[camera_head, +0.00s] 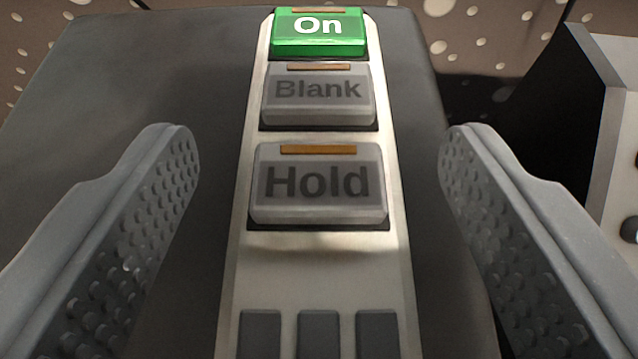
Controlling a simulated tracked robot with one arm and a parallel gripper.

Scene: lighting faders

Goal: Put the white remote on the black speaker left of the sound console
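The white remote (322,255) lies lengthwise on a dark grey surface (90,70), seen in the head view. It has a green "On" button at the far end, grey "Blank" and "Hold" buttons below it, and small grey keys at the near end. My gripper (318,190) is open, with one studded finger on each side of the remote and clear gaps between. The fingers do not touch it. I cannot tell whether the dark surface is the black speaker.
At the right edge stands a pale-sided console-like unit (622,150) with a dark side face. Behind the dark surface is a brown floor or wall with white spots (480,35). The dark surface beside the remote is bare.

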